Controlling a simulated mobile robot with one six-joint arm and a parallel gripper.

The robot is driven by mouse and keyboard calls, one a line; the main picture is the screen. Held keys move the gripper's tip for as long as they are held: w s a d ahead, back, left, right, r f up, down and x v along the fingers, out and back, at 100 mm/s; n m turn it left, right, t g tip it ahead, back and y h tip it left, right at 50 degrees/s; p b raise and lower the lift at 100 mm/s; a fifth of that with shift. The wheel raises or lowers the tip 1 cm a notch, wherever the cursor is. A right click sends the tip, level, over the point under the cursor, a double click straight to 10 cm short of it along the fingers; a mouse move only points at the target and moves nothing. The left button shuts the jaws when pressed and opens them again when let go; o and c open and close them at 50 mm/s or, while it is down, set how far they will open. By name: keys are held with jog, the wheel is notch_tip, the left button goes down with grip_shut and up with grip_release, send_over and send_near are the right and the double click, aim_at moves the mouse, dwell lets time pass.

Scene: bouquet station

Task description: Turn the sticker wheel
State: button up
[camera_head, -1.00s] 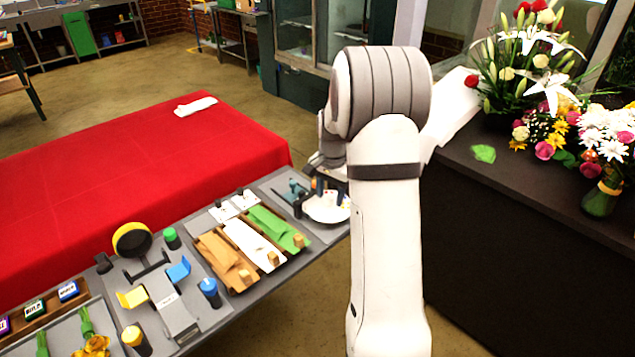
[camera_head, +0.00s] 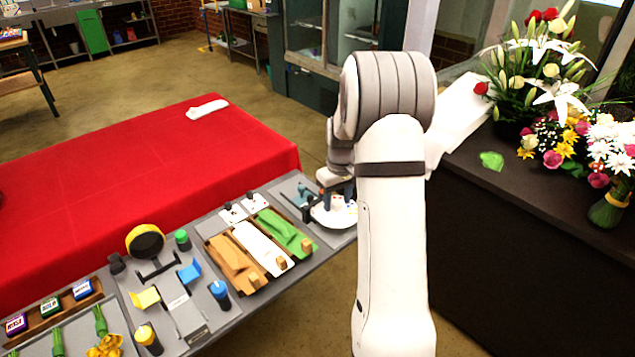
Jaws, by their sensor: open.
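The sticker wheel looks to be the round white disc (camera_head: 338,216) at the far right end of the grey station table. Part of it is hidden behind my gripper and arm. A small blue-grey upright part stands at it. My gripper (camera_head: 322,205) is small and dark in this view, low over the disc's left side. Its fingers are partly hidden and appear apart. I cannot tell whether they touch the wheel.
A tray with brown, white and green paper (camera_head: 262,246) lies left of the wheel. A yellow-black roll (camera_head: 145,241) and several bottles stand farther left. A red-covered table (camera_head: 130,175) is behind. A dark counter (camera_head: 540,235) with flowers is at right.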

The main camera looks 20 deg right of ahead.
aim_at(337, 202)
jog(key=n+p, duration=0.1)
jog(key=n, duration=0.3)
jog(key=shift+r+n+p, duration=0.15)
jog(key=shift+n+p, duration=0.15)
jog(key=shift+n, duration=0.1)
jog(key=n+p, duration=0.2)
jog(key=n, duration=0.2)
jog(key=shift+n, duration=0.3)
notch_tip(337, 202, up, 8)
jog(key=shift+a+r+b, duration=0.1)
jog(key=shift+b, duration=0.65)
jog(key=s+a+r+m+t+p, duration=0.1)
jog(key=s+a+r+m, duration=0.3)
jog(key=s, duration=0.5)
jog(key=s+a+r+m+t+p, duration=0.1)
jog(key=s+a+r+m, duration=0.3)
jog(key=s+a+r, duration=0.5)
jog(key=shift+s+a+r+t+p, duration=0.15)
jog(key=shift+s+r+t+p, duration=0.15)
jog(key=shift+s+r+p, duration=0.5)
jog(key=shift+w, duration=0.1)
